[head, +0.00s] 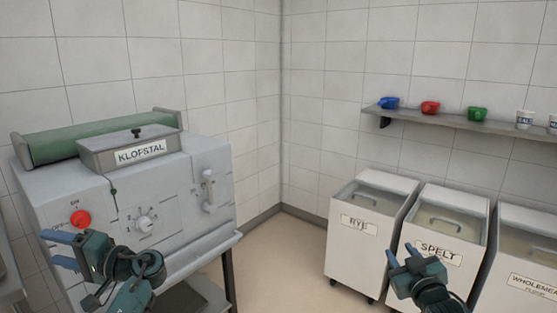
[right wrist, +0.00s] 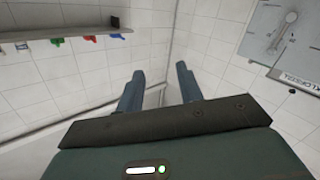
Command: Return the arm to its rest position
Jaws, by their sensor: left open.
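My left gripper (head: 48,247) is at the lower left of the head view, in front of the grey machine labelled KLOPSTAL (head: 185,185). Its blue fingers are apart with nothing between them. My right gripper (head: 402,255) is at the lower right, in front of the SPELT bin (head: 448,254). In the right wrist view, the right gripper (right wrist: 160,82) shows two blue fingers apart, with only the tiled wall behind them. Both arms are largely out of view.
A red button (head: 80,219) and a dial are on the machine's front. The RYE bin (head: 365,250) and WHOLEMEAL bin (head: 525,265) stand on the right. A wall shelf (head: 450,120) holds coloured scoops and white cups. Open floor (head: 285,265) lies between machine and bins.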

